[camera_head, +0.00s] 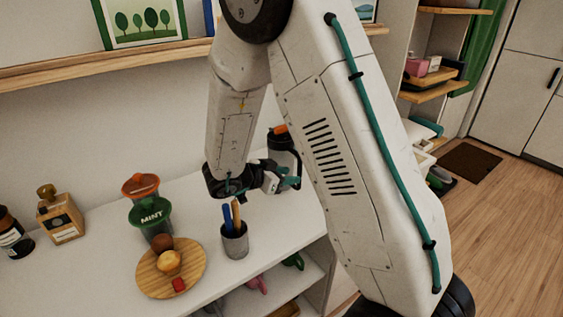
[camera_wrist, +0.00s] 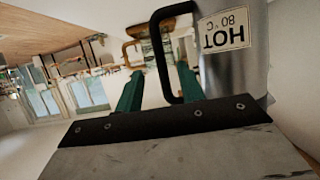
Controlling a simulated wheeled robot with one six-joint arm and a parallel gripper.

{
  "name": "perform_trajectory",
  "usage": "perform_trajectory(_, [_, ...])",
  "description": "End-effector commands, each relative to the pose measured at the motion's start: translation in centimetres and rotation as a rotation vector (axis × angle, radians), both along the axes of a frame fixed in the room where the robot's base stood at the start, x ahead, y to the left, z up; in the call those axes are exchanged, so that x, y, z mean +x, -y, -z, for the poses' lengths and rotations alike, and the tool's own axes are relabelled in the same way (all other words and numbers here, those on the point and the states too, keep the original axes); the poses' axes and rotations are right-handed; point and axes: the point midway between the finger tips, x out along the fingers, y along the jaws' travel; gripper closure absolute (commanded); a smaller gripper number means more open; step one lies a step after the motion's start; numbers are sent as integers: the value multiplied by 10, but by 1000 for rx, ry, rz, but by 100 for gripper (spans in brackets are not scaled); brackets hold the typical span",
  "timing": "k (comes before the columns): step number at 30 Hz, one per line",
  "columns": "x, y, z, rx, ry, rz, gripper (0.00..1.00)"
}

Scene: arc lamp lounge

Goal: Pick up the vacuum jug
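The vacuum jug (camera_head: 284,144) stands at the back right of the white shelf top in the head view, partly hidden by my arm. It shows an orange top part. In the wrist view the jug (camera_wrist: 238,62) is silver with a "HOT 80°C" label and a black loop handle (camera_wrist: 159,50). My gripper (camera_head: 283,181) is at the jug's handle side. In the wrist view my gripper (camera_wrist: 160,84) is open, its green fingers either side of the handle's upright bar. The right finger appears within the handle loop. I cannot tell whether either finger touches it.
A grey pen cup (camera_head: 235,245) stands in front of my gripper. A round wooden board (camera_head: 152,284) holds food items, beside a green "MINT" container (camera_head: 150,216). A tan bottle (camera_head: 60,222) and a dark bottle (camera_head: 13,238) stand left. A wall shelf (camera_head: 90,70) runs above.

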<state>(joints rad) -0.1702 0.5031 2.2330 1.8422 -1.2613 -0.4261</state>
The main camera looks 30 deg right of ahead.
Motion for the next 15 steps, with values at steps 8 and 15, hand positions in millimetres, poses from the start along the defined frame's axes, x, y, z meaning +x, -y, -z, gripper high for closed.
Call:
perform_trajectory(8, [2,38,15,1,0,1,62])
perform_trajectory(15, [4,50,20,2,2,-2,62])
